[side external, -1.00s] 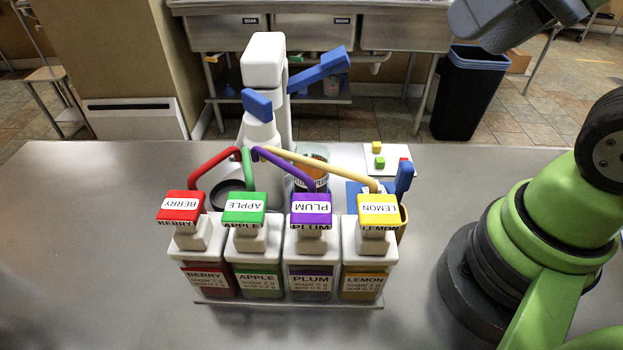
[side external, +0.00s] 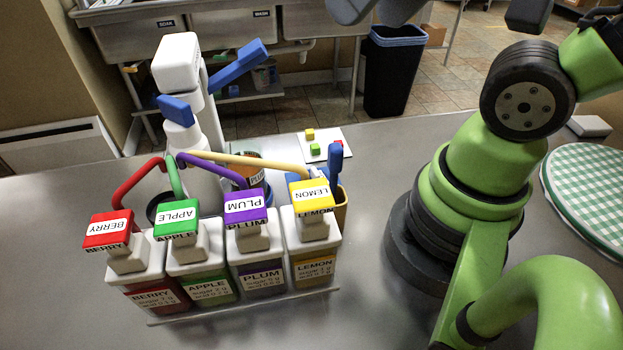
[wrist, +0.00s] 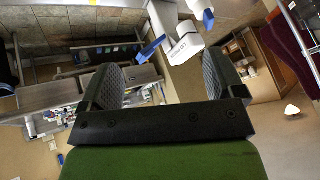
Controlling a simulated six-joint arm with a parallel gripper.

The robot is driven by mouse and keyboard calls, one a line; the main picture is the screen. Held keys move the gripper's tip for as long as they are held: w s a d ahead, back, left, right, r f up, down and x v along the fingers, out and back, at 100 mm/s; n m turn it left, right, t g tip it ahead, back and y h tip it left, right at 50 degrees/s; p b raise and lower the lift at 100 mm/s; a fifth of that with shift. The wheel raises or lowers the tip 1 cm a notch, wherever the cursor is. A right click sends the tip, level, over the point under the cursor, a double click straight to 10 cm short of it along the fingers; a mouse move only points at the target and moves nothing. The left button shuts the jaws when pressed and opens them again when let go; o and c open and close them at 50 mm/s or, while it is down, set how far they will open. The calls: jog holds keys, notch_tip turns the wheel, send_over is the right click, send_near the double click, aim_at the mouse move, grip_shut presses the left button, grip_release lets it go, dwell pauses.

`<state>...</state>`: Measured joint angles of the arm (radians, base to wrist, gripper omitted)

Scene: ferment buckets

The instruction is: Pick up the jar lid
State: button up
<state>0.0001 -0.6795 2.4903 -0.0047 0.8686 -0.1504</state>
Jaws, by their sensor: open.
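I cannot make out a jar lid for certain. A dark round piece (side external: 158,204) behind the berry and apple pumps may be it, but they partly hide it. A jar (side external: 246,171) with a plum label and orange contents stands behind the plum pump. My gripper (wrist: 163,68) shows in the wrist view with its two padded fingers wide apart and nothing between them. In that view the white dispenser (wrist: 185,46) with blue levers lies beyond the fingers.
Berry (side external: 140,283), apple (side external: 203,277), plum (side external: 258,270) and lemon (side external: 313,257) pump bottles stand in a row. The white dispenser also shows in the side view (side external: 178,62) behind them. A small board with cubes (side external: 326,146) and a green checked round cloth (side external: 592,192) flank free counter.

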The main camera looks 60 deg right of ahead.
jog(key=w+d+f+n+g, duration=0.15)
jog(key=w+f+n, duration=0.3)
jog(key=n, duration=0.45)
jog(key=n+g+h, duration=0.2)
jog(key=n+g, duration=0.2)
jog(key=n, duration=1)
send_over(316, 173)
notch_tip(316, 173, down, 9)
jog(key=f+n, duration=0.2)
jog(key=f+n+g, duration=0.1)
jog(key=n, duration=0.2)
jog(key=f+n, duration=0.2)
jog(key=n, duration=0.1)
jog(key=shift+d+f, duration=0.25)
jog(key=shift+f, duration=0.1)
jog(key=shift+n, duration=0.3)
notch_tip(316, 173, down, 4)
jog(key=shift+a+f, duration=0.2)
jog(key=shift+f, duration=2.9)
jog(key=shift+c, duration=0.2)
jog(key=c, duration=1)
